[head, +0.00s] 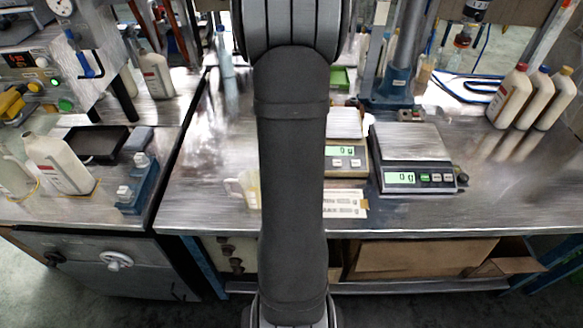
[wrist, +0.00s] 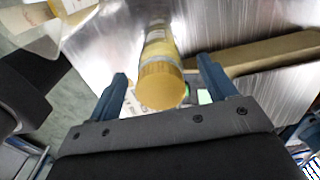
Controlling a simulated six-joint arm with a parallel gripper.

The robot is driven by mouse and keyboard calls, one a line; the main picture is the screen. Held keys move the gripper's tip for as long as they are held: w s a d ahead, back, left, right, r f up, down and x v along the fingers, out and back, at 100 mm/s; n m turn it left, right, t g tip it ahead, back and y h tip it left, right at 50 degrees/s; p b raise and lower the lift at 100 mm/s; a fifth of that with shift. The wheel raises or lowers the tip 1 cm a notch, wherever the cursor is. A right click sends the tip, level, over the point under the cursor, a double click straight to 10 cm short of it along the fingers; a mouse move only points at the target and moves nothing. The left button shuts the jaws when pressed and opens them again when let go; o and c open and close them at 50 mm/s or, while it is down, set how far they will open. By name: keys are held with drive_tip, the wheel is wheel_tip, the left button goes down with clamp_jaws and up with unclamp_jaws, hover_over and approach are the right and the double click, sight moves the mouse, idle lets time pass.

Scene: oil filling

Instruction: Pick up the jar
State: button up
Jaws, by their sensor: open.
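The jar (wrist: 160,82) shows in the wrist view as a cylinder with a yellow-gold round end facing the camera and a paler, labelled-looking body behind it. My gripper (wrist: 163,68) is open, with one blue finger on each side of the jar. Gaps show between the jar and both fingers, so it does not look gripped. In the head view my dark arm link covers the middle of the bench, and my gripper is not visible there. A pale yellowish cup with a handle (head: 248,187) shows partly beside the arm; I cannot tell whether it is the jar.
Two scales (head: 410,160) (head: 345,158) stand right of my arm. White bottles (head: 512,97) stand at the back right. Another bottle (head: 58,163) and a black tray (head: 95,145) are on the left bench.

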drive_tip(key=shift+s+d+f, duration=0.1)
drive_tip(key=shift+d+f, duration=0.1)
drive_tip(key=shift+f, duration=1.7)
drive_tip(key=c, duration=1.1)
drive_tip(key=shift+c, duration=0.2)
drive_tip(key=shift+r, duration=0.15)
